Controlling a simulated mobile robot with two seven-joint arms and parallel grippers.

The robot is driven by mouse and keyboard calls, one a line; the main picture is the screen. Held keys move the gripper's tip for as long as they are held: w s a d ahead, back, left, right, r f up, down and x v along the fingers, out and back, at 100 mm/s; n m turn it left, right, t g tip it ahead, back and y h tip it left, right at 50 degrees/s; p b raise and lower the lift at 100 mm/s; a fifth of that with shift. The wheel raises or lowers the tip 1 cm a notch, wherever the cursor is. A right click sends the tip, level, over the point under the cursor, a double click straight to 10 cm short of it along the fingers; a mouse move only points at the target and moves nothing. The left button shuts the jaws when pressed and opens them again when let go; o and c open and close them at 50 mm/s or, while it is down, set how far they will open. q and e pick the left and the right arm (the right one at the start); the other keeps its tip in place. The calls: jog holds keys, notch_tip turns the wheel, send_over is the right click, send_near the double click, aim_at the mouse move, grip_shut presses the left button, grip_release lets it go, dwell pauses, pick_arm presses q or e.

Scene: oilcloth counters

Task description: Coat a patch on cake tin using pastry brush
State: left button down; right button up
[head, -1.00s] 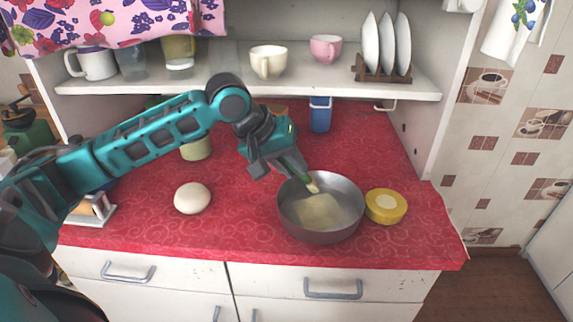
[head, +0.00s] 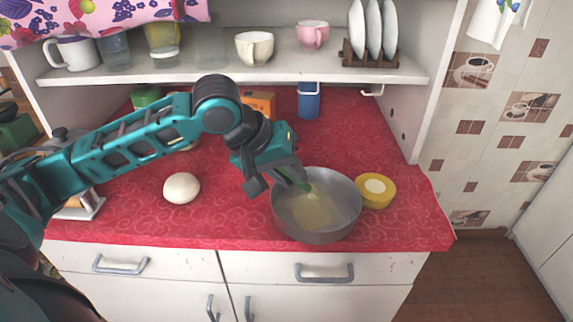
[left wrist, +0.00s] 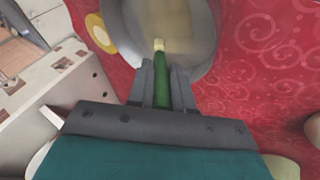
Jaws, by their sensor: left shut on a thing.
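The cake tin (head: 318,228) is a round grey metal tin on the red counter, with a pale yellowish patch on its inside floor. My left gripper (head: 278,181) is at the tin's left rim, shut on the green handle of the pastry brush (head: 303,185). The brush's pale bristle end points down into the tin; I cannot tell whether it touches the floor. In the left wrist view the green brush (left wrist: 161,85) lies between the fingers (left wrist: 161,86), its tip over the tin (left wrist: 205,45). My right gripper is not in view.
A yellow round container (head: 376,191) stands close to the tin's right side. A white dough-like ball (head: 181,188) lies to the left. A blue container (head: 308,101) stands at the back below the shelf (head: 220,68) with cups and plates. The front middle of the counter is clear.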

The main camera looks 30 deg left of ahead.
pick_arm(q)
jog(key=shift+s+d, duration=1.15)
jog(key=shift+d, duration=0.15)
notch_tip(320, 180, up, 6)
jog(key=shift+r, duration=0.15)
jog(key=shift+r, duration=1.4)
